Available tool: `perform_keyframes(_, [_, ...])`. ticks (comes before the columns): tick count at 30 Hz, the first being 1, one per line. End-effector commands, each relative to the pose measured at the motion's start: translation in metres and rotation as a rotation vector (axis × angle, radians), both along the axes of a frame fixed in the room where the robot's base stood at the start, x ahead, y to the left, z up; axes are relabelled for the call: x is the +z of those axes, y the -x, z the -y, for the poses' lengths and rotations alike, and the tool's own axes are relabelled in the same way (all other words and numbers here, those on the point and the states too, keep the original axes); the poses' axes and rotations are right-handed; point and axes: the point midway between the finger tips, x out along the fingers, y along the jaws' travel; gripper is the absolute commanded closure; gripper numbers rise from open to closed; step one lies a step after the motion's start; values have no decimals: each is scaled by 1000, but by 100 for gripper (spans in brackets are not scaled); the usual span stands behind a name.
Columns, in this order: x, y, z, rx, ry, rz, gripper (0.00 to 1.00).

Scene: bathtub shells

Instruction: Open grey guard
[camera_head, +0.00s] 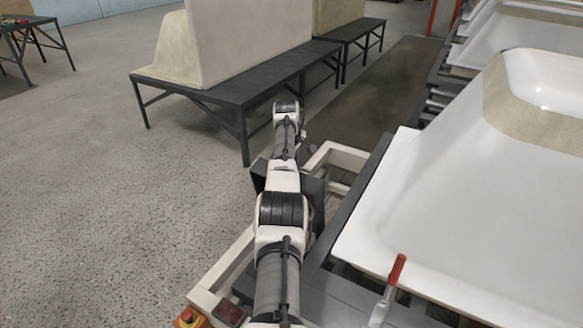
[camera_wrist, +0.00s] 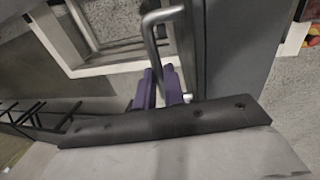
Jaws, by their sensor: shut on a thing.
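The grey guard (camera_head: 317,190) is a dark grey panel beside a cream frame, partly hidden behind my arm in the head view. It also shows in the wrist view as a flat grey panel (camera_wrist: 237,45) right of centre. A bent metal handle (camera_wrist: 151,35) stands out from the panel. My gripper (camera_wrist: 160,80) has purple fingers, one on each side of the handle's lower part, and is shut on it. The fingertips cannot be made out in the head view. I cannot tell how far the guard is swung.
A white bathtub shell (camera_head: 440,190) lies to the right, with a red-handled clamp (camera_head: 397,272) at its near edge. The cream frame (camera_head: 340,155) borders the guard. A dark table (camera_head: 240,75) with a tall pale block stands ahead. Open speckled floor (camera_head: 110,200) lies left.

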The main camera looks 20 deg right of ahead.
Motion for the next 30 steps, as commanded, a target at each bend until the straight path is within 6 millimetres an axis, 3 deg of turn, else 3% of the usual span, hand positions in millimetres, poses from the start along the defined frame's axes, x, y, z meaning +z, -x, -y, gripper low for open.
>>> perform_keyframes(1, [-13, 5, 4, -4, 0, -22, 100])
perform_keyframes(17, [-11, 5, 5, -5, 0, -24, 100])
perform_keyframes(18, [-11, 5, 5, -5, 0, -24, 84])
perform_keyframes(22, [-9, 4, 4, -3, 0, -19, 68])
perform_keyframes(30, [-5, 2, 2, -2, -1, -12, 68])
